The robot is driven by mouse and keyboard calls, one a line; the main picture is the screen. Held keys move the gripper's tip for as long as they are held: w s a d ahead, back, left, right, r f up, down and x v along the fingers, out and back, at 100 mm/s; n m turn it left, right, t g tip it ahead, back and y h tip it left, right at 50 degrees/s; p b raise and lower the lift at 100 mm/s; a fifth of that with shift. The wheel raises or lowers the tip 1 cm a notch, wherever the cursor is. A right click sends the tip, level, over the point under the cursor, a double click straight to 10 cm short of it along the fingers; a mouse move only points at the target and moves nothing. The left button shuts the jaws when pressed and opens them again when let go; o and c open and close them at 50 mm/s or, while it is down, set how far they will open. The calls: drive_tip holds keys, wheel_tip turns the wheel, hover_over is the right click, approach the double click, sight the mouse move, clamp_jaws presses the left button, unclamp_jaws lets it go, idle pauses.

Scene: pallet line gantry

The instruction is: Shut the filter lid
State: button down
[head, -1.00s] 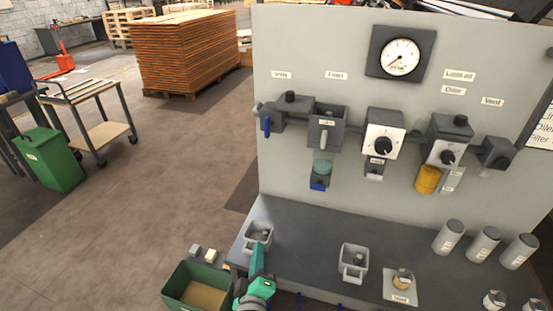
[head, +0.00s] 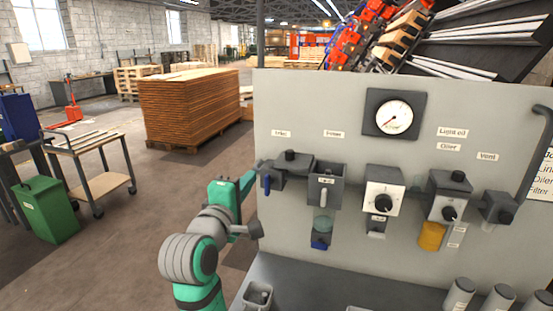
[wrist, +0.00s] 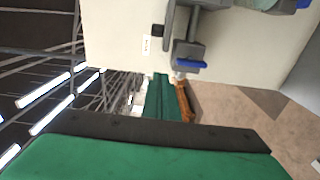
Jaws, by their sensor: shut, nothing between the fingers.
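The filter (head: 325,188) hangs on the grey panel in the head view. It is a dark box that looks open at the top, with a pale handle in front and a clear bowl with a blue base (head: 320,241) below. How its lid stands is hard to tell. My gripper (head: 253,176) is shut and empty, left of the filter and apart from it, near the inlet valve at the panel's left edge. In the wrist view, my green shut fingers (wrist: 163,95) point toward the panel.
The inlet valve (head: 288,168) with a blue lever (head: 267,184) sits between my gripper and the filter. A gauge (head: 393,117), a regulator (head: 382,195) and an oiler (head: 449,195) are to the right. A grey bench (head: 290,275) lies below.

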sight(277, 164)
drive_tip(key=shift+w+d+r, duration=0.3)
drive_tip(key=shift+w+d, duration=0.85)
drive_tip(key=shift+w, duration=0.4)
drive_tip(key=shift+w+d+r, duration=0.3)
drive_tip(key=shift+w+d, duration=0.85)
drive_tip(key=shift+w, duration=0.4)
drive_tip(key=shift+w+d+r, duration=0.3)
drive_tip(key=shift+w+d, duration=0.85)
drive_tip(key=shift+w, duration=0.4)
drive_tip(key=shift+d, duration=0.1)
